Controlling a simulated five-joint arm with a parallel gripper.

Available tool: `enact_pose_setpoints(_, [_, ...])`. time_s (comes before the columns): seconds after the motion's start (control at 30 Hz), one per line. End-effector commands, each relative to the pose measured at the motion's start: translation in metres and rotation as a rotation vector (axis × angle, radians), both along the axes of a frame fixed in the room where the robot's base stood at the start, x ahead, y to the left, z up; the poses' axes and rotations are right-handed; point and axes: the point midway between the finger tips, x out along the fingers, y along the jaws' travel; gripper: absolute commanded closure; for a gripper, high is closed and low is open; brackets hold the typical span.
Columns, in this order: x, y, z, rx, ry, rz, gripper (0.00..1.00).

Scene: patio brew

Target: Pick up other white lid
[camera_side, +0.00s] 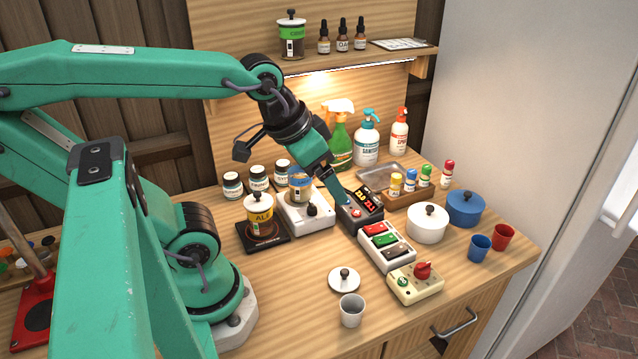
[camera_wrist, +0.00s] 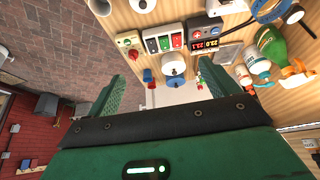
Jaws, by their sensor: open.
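A round white lid (camera_side: 344,279) with a dark knob lies flat on the wooden counter, beside a pale cup (camera_side: 352,310). It also shows at the top edge of the wrist view (camera_wrist: 143,4). Another white lid (camera_side: 430,211) with a dark knob sits on the white pot (camera_side: 427,230); this pot also shows in the wrist view (camera_wrist: 171,57). A pale lid (camera_side: 259,200) tops the ALE canister (camera_side: 260,223). My gripper (camera_side: 345,199) is near the black display box, apart from the white lids. In the wrist view my gripper (camera_wrist: 164,85) is open, with nothing between its fingers.
The black display box (camera_side: 358,213), button box (camera_side: 386,246) and red-knob box (camera_side: 415,284) form a row. A blue pot (camera_side: 465,209) and blue (camera_side: 480,248) and red cups (camera_side: 503,237) stand right. Spray bottles (camera_side: 367,140) stand behind. The front counter is mostly clear.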

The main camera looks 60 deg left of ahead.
Motion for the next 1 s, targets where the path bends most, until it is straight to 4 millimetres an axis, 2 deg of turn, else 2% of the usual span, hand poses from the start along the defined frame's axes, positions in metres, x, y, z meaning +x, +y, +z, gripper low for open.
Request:
enact_pose_setpoints(0.27, [0.017, -0.007, -0.032, -0.041, 0.11, 0.073, 0.13])
enact_pose_setpoints(0.53, [0.032, -0.015, -0.075, -0.075, 0.241, 0.175, 0.13])
enact_pose_setpoints(0.8, [0.038, -0.024, -0.122, -0.088, 0.367, 0.282, 0.13])
enact_pose_setpoints(1.0, [0.038, -0.028, -0.149, -0.087, 0.433, 0.347, 0.13])
